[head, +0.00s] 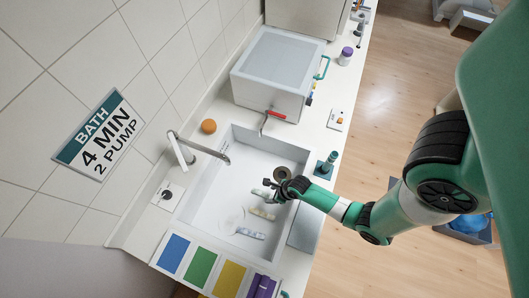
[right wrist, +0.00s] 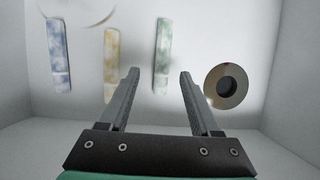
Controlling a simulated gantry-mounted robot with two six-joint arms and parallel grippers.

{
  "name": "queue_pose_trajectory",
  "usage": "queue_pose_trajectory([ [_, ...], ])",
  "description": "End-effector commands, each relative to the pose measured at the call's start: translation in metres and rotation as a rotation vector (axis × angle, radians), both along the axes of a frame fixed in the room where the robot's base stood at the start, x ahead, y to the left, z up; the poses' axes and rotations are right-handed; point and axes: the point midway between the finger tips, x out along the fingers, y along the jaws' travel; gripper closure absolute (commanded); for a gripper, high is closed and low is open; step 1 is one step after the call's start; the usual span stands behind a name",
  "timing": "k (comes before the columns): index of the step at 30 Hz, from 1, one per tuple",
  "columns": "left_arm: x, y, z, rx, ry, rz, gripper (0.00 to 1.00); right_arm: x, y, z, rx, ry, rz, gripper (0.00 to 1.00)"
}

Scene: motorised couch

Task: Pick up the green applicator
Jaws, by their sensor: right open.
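The green applicator (right wrist: 161,58) is a thin, mottled pale green strip on the white sink floor. In the right wrist view it stands upright in the picture, ahead of and between my right gripper's fingertips (right wrist: 158,78). The fingers are open, with nothing between them. In the head view my right gripper (head: 275,188) is low over the sink and partly covers the green applicator (head: 261,194). A yellow applicator (right wrist: 111,65) and a blue applicator (right wrist: 57,55) lie to its left in the wrist view. My left gripper is not in view.
A round metal drain-like piece (right wrist: 226,86) is right of the fingers. The sink (head: 206,192) has raised walls; a faucet (head: 196,147) reaches over it. A clear round item (head: 231,219) lies inside. A teal bottle (head: 328,164) stands beside the sink. Coloured panels (head: 201,266) line the front.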

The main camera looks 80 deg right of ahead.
Motion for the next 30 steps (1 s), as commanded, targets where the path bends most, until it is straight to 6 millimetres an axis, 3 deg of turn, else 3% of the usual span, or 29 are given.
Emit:
queue_pose_trajectory([
  [10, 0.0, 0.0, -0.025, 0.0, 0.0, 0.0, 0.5, 0.022, -0.009, -0.042, 0.0, 0.0, 0.001, 0.36],
  [19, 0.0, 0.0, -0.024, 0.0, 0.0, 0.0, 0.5, 0.025, -0.01, -0.044, -0.001, -0.001, 0.001, 0.38],
  [27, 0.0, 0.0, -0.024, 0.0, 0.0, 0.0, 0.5, 0.025, -0.01, -0.044, -0.001, -0.001, 0.001, 0.86],
  [30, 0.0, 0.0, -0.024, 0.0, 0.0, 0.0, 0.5, 0.025, -0.01, -0.044, -0.001, -0.001, 0.001, 1.0],
])
